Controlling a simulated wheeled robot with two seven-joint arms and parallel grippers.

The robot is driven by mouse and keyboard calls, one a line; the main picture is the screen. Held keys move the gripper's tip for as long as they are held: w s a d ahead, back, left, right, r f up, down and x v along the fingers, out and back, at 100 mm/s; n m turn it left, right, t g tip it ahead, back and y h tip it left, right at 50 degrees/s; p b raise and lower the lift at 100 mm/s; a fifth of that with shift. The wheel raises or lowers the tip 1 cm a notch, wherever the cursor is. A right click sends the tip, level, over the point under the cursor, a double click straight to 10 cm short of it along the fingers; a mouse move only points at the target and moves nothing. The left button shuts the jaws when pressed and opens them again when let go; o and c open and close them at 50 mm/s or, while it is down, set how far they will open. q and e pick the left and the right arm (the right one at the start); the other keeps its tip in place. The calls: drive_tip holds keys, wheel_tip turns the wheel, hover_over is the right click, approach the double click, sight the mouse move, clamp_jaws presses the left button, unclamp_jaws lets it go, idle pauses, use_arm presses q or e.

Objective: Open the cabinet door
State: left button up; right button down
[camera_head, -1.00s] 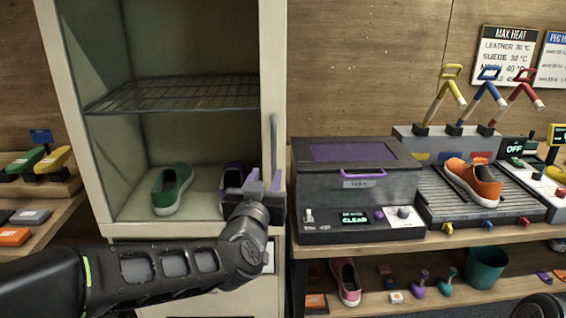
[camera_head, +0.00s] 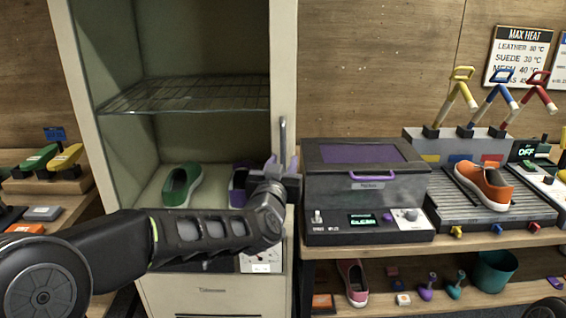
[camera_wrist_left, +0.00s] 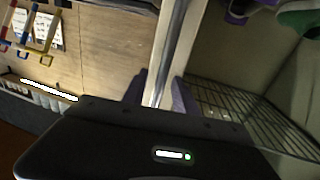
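The tall cream cabinet (camera_head: 283,60) stands at the centre left. Its inside shows, with a wire shelf (camera_head: 185,95), a green shoe (camera_head: 180,186) and a partly hidden purple shoe (camera_head: 238,185). A vertical metal handle (camera_head: 282,135) is on its right front edge. My left gripper (camera_head: 281,168) is at the lower part of the handle, its fingers open on either side of it. In the left wrist view the bar (camera_wrist_left: 168,55) runs between the two purple fingers (camera_wrist_left: 159,95); firm contact cannot be made out. My right gripper is not in view.
A grey box machine with a purple window (camera_head: 365,185) stands close to the cabinet's right. Further right is a ribbed rack with an orange shoe (camera_head: 485,186). A lower shelf holds a pink shoe (camera_head: 352,283) and a teal bucket (camera_head: 494,271). A side table (camera_head: 75,205) is at left.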

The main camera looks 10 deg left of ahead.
use_arm(q)
clamp_jaws()
idle(0.4)
idle(1.1)
